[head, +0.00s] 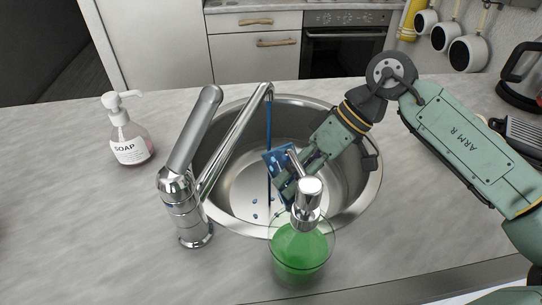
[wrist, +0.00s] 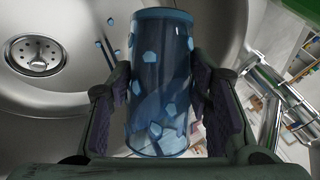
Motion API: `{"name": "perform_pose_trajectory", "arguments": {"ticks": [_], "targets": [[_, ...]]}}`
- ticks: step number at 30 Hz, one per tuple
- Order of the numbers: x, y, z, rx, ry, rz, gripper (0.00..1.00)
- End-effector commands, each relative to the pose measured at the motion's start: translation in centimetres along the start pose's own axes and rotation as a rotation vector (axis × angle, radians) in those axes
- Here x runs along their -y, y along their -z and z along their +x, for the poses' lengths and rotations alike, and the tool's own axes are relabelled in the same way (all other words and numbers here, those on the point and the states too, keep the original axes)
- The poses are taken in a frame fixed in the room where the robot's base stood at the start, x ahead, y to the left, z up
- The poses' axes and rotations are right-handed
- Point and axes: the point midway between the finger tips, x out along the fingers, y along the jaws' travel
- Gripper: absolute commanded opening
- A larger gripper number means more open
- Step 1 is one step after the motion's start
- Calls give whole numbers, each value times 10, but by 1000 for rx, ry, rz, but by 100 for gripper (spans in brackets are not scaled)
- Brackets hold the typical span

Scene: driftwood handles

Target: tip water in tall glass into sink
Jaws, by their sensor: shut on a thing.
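The tall glass (wrist: 160,75) is clear, tinted blue, with pale blue bits inside. My gripper (wrist: 167,115) is shut on it, one dark padded finger on each side. In the head view the glass (head: 278,158) is tilted over the sink basin, and my gripper (head: 294,174) is partly hidden behind the green bottle's pump. The round steel sink (head: 235,185) lies below; its drain (wrist: 37,55) shows in the wrist view. A few small blue drops (head: 254,201) are in or over the basin, and some blue bits show outside the glass in the wrist view.
The chrome faucet (head: 182,190) stands left of the sink, with a thin blue stream (head: 269,140) under its spout. A green pump bottle (head: 300,252) stands at the sink's front edge. A soap bottle (head: 130,140) is at left; the counter (head: 80,220) there is mostly clear.

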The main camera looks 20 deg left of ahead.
Motion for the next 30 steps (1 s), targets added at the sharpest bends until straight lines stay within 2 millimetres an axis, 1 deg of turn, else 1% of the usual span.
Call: {"name": "perform_pose_trajectory", "arguments": {"ticks": [20,22,24,26,28,30], "targets": [[1,1,-3,26,10,19,11],[0,0,0,0,4,3,11],[-1,-2,4,-61,-11,-38,11],[-8,-6,13,-90,-31,-62,11],[-4,-2,7,-91,-31,-65,11],[-5,-3,8,-95,-32,-67,11]]}}
